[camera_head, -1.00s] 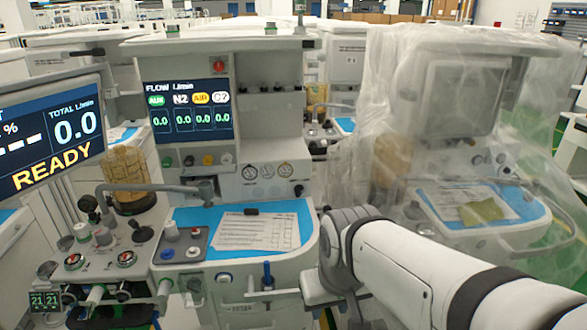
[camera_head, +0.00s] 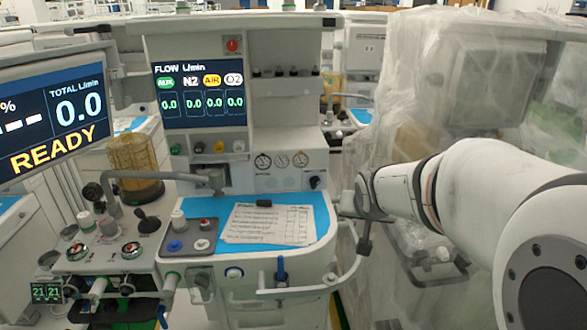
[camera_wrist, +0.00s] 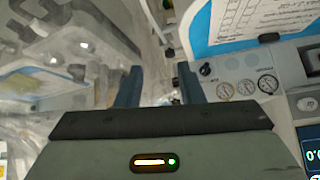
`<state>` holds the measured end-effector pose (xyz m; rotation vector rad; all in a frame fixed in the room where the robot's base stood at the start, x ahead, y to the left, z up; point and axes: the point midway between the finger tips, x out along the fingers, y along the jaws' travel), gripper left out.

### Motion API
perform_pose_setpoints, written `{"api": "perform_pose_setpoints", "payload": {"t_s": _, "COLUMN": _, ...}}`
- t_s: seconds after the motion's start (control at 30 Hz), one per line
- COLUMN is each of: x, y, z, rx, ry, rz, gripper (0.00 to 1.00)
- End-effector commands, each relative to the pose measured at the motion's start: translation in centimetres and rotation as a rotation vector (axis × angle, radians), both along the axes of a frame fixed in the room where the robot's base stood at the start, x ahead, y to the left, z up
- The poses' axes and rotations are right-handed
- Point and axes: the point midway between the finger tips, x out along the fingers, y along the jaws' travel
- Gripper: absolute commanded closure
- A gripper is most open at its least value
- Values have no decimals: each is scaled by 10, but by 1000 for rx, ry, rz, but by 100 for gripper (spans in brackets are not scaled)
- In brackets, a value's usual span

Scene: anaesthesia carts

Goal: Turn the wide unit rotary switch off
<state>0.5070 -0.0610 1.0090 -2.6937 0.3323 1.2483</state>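The wide pale cart (camera_head: 290,165) stands in the middle of the head view, with a lit flow screen (camera_head: 200,92). A small black rotary knob (camera_head: 315,183) sits on its front panel, right of the gauges; it also shows in the wrist view (camera_wrist: 206,69). I take this knob for the rotary switch, but its label and set position are too small to read. In the wrist view my gripper (camera_wrist: 158,85) is open and empty, its two blue fingers apart. The knob lies just right of the right finger. In the head view the fingers cannot be made out clearly.
A blue worktop with a paper sheet (camera_head: 265,223) lies below the panel. A curved rail (camera_head: 345,278) juts out at its right corner. A plastic-draped cart (camera_head: 470,90) stands close on the right. A READY screen (camera_head: 55,115) is at the left.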

Motion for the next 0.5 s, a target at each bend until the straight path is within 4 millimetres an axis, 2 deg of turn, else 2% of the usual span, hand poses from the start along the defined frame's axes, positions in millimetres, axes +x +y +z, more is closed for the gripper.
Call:
{"api": "perform_pose_setpoints", "payload": {"t_s": 0.03, "x": 35, "y": -4, "z": -19, "rx": 23, "ry": -73, "rz": -17, "gripper": 65}}
{"api": "perform_pose_setpoints", "payload": {"t_s": 0.1, "x": 80, "y": -7, "z": -27, "rx": 69, "ry": -190, "rz": -29, "gripper": 65}}
{"api": "perform_pose_setpoints", "payload": {"t_s": 0.17, "x": 115, "y": -9, "z": -34, "rx": 123, "ry": -284, "rz": -49, "gripper": 65}}
{"api": "perform_pose_setpoints", "payload": {"t_s": 0.2, "x": 135, "y": -1, "z": -42, "rx": 179, "ry": -323, "rz": -5, "gripper": 65}}
{"api": "perform_pose_setpoints", "payload": {"t_s": 0.33, "x": 184, "y": 8, "z": -61, "rx": 315, "ry": -445, "rz": 39, "gripper": 65}}
{"api": "perform_pose_setpoints", "payload": {"t_s": 0.4, "x": 200, "y": 13, "z": -69, "rx": 378, "ry": -485, "rz": 60, "gripper": 65}}
{"api": "perform_pose_setpoints", "payload": {"t_s": 0.5, "x": 214, "y": 18, "z": -75, "rx": 445, "ry": -517, "rz": 86, "gripper": 65}}
